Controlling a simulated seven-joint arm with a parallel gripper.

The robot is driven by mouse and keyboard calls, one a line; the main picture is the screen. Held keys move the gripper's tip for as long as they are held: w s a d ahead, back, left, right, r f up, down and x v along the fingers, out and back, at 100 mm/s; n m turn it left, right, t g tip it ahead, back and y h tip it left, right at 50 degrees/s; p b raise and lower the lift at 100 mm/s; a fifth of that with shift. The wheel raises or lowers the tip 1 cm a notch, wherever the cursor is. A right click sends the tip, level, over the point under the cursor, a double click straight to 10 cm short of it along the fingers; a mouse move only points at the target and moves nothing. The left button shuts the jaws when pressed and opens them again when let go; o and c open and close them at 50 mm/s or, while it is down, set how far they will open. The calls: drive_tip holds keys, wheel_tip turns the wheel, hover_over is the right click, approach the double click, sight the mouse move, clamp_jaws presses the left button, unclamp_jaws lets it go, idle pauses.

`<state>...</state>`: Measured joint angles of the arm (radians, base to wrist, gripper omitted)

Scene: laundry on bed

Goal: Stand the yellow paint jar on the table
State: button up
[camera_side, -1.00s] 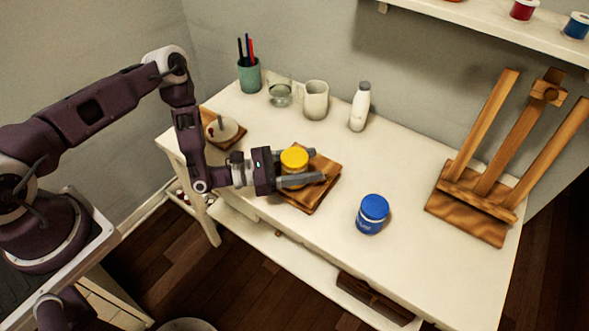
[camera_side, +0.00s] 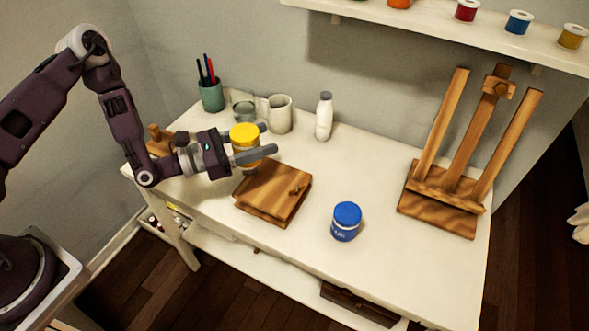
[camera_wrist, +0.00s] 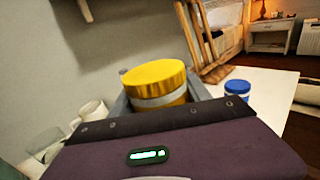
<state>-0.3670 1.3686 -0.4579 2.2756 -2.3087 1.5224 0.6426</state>
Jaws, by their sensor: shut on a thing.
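The yellow paint jar (camera_side: 244,134) has a yellow lid and is upright between the fingers of my gripper (camera_side: 256,143). My gripper is shut on it and holds it above the table, behind the wooden board. In the wrist view the jar (camera_wrist: 156,84) shows its yellow lid and a pale band, with a grey finger on each side; its lower part is hidden. The white table (camera_side: 390,255) has bare surface around the blue jar and in front of the easel.
A blue jar (camera_side: 345,222) stands right of the wooden board (camera_side: 270,190). A mug (camera_side: 280,114), a glass (camera_side: 243,111), a pen cup (camera_side: 212,97) and a white bottle (camera_side: 324,117) stand along the back. A wooden easel (camera_side: 440,200) is at the right.

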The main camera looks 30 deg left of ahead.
drive_tip(key=w+a+f+n+t+y, duration=0.1)
drive_tip(key=a+f+n+y, duration=0.1)
drive_tip(key=a, duration=0.6)
drive_tip(key=a+f+n+t+y, duration=0.2)
drive_tip(key=a+y, duration=0.1)
drive_tip(key=a, duration=0.5)
drive_tip(key=shift+m, duration=0.3)
wheel_tip(320, 180, down, 10)
drive_tip(key=shift+w+r, duration=0.1)
drive_tip(key=shift+r, duration=0.15)
drive_tip(key=shift+f, duration=0.1)
drive_tip(key=o, duration=1.7)
drive_tip(key=shift+c, duration=0.2)
